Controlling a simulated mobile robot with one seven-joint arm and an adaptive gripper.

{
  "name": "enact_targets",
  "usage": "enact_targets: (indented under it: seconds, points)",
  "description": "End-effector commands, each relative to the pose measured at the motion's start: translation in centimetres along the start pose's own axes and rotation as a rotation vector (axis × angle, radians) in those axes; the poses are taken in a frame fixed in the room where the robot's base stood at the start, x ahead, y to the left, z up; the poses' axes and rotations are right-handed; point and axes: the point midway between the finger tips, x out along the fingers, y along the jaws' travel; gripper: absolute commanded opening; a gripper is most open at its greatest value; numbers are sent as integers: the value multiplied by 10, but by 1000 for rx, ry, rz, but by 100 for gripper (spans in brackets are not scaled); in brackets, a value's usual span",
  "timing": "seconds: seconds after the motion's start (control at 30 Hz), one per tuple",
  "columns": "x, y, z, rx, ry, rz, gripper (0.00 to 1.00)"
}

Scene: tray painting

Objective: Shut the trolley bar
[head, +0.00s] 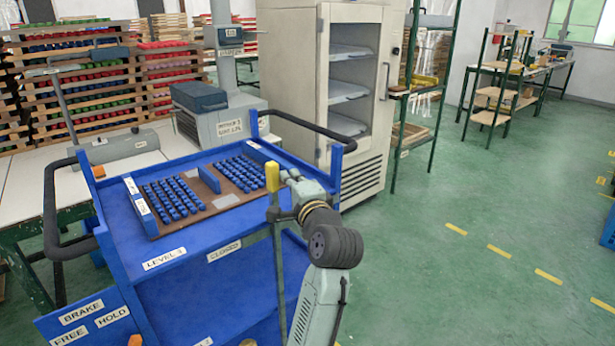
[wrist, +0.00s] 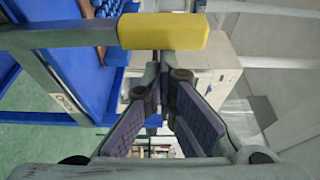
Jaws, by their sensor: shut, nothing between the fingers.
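The trolley bar (head: 278,265) is a thin grey-green upright post with a yellow grip (head: 272,177) on top. It stands at the right front corner of the blue trolley (head: 190,262). A "CLOSED" label (head: 224,251) is on the trolley's front edge, left of the bar. My gripper (head: 290,178) is just right of the yellow grip, shut and empty. In the wrist view the yellow grip (wrist: 163,32) lies across the picture just beyond my fingertips (wrist: 166,68). Whether they touch it is unclear. The bar's lower end is not clear.
A brown tray (head: 228,200) of small blue parts lies on the trolley top. Black handles (head: 50,215) rise at its ends. A beige cabinet (head: 335,90) and a green rack (head: 428,100) stand behind. The green floor (head: 480,220) at right is open.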

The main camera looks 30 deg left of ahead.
Motion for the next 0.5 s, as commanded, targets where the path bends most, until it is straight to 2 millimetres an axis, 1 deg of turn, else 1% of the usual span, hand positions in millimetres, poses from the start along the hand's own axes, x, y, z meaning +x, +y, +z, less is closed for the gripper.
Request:
enact_targets:
  seconds: [0.03, 0.2, 0.3, 0.5]
  points:
    - [-3, 1, 12, -3, -5, 1, 0]
    - [-13, 0, 39, -2, -4, 1, 0]
    - [-16, 0, 49, -1, -4, 1, 0]
    - [-20, 0, 58, 1, -2, 0, 0]
